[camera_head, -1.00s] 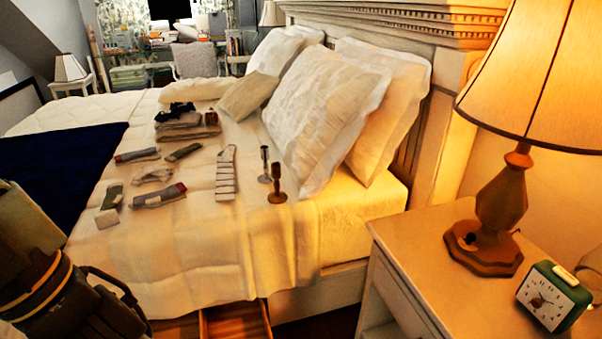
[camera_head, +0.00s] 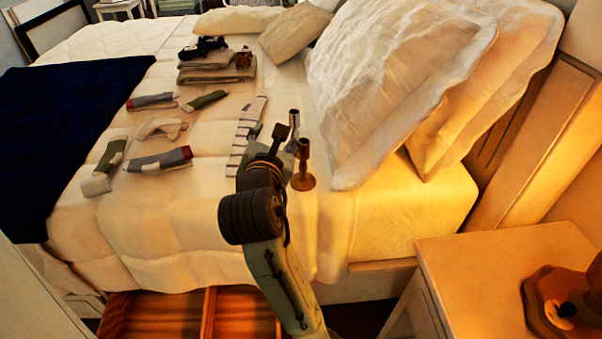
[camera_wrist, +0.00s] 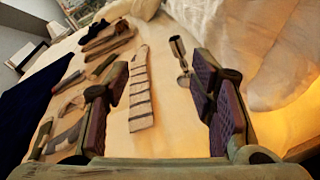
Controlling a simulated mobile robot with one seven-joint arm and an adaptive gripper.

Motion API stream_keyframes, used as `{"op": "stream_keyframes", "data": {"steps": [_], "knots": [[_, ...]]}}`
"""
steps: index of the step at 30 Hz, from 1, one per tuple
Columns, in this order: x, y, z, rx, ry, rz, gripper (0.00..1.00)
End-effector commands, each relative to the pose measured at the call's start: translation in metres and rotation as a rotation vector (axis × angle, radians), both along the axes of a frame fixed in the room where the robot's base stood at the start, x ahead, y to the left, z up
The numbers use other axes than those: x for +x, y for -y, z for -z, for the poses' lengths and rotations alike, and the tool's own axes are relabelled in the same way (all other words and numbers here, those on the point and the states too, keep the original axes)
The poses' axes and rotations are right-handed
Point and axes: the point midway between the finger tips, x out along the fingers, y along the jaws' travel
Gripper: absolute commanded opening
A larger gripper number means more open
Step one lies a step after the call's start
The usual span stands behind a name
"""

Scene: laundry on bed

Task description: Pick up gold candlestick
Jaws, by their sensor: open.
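The gold candlestick (camera_head: 303,168) stands upright on the bed near the pillows, in the head view. A silver-grey candlestick (camera_head: 294,125) stands just behind it. My gripper (camera_head: 272,150) is to the left of the gold candlestick, above the bed, apart from it as far as I can tell. In the wrist view my gripper (camera_wrist: 163,95) is open, with nothing between its padded fingers. The silver-grey candlestick (camera_wrist: 180,58) shows ahead, near the right finger. I cannot make out the gold one there; the right finger may hide it.
A striped sock (camera_wrist: 139,90) lies ahead between the fingers. Several socks (camera_head: 160,160) and folded clothes (camera_head: 217,68) lie further left. Large pillows (camera_head: 400,80) rise close to the candlesticks on the right. A nightstand (camera_head: 500,260) stands at the lower right.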

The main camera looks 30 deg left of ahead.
Motion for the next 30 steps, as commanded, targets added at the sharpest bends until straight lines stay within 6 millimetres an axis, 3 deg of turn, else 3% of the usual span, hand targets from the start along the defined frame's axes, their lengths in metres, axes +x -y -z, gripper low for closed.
{"op": "stream_keyframes", "data": {"steps": [1,3,8,30], "knots": [[0.004,0.011,0.018,-0.115,-0.004,0.021,0.51],[0.007,0.023,0.036,-0.248,-0.011,0.036,0.51],[0.012,0.038,0.057,-0.408,-0.024,0.045,0.51],[0.092,0.005,0.09,-0.429,-0.026,0.043,0.51]]}}
